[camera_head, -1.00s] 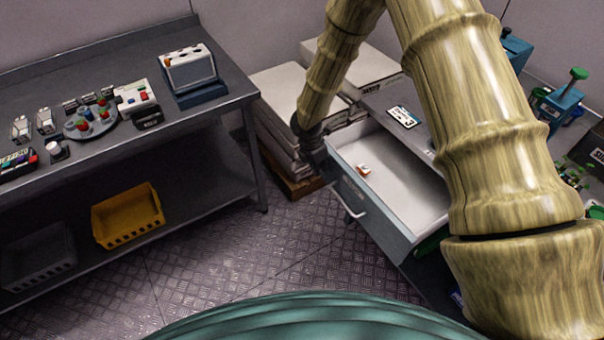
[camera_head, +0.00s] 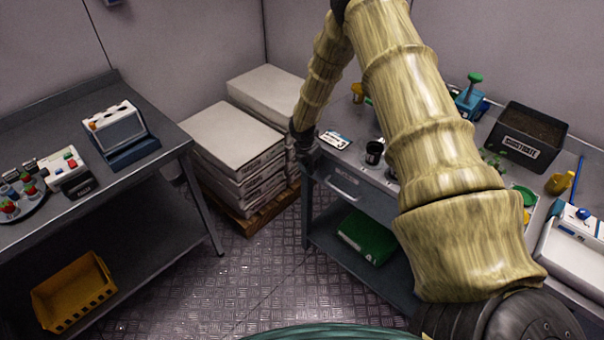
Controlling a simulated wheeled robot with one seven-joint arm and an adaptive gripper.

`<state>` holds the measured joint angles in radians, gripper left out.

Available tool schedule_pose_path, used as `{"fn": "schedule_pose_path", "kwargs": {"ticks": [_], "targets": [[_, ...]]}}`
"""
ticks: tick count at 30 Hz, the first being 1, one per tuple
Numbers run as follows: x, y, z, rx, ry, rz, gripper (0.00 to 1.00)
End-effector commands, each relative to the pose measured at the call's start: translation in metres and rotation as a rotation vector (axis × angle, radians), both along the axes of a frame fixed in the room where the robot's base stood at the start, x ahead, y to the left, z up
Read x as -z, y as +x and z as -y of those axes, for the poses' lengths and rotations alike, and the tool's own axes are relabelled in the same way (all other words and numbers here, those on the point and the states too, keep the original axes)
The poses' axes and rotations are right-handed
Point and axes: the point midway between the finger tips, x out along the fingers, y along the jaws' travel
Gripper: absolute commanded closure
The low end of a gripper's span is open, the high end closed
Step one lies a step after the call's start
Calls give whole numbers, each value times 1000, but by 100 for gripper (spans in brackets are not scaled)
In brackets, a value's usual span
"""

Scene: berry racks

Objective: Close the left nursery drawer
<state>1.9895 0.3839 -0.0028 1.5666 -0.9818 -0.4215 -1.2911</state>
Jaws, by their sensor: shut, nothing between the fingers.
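The left nursery drawer shows its grey front (camera_head: 365,196) with a pale bar handle (camera_head: 341,188) under the top of the right-hand bench. The front looks flush with the bench and no open tray shows. My gripper (camera_head: 307,165) is small and dark here, shut with nothing held. It is at the left end of the drawer front, close to the bench's left corner. I cannot tell whether it touches the front. My arm covers the bench to the right of the drawer.
Stacked white sacks (camera_head: 229,140) stand on a wooden pallet left of the bench. A green box (camera_head: 367,236) sits on the lower shelf. A dark soil tray (camera_head: 523,143) and other items are on the bench top. Patterned floor (camera_head: 262,262) is clear between the benches.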

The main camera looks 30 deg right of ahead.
Motion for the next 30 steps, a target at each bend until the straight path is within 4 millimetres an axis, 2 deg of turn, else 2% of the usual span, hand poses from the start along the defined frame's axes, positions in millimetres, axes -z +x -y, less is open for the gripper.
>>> {"fn": "schedule_pose_path", "kwargs": {"ticks": [6, 20, 26, 30], "targets": [[0, 4, 11, -1, 0, 1, 100], [-2, 4, 16, 1, -5, 2, 100], [-2, 2, 3, -1, -4, 1, 100], [-2, -1, -17, -3, -2, 0, 100]]}}
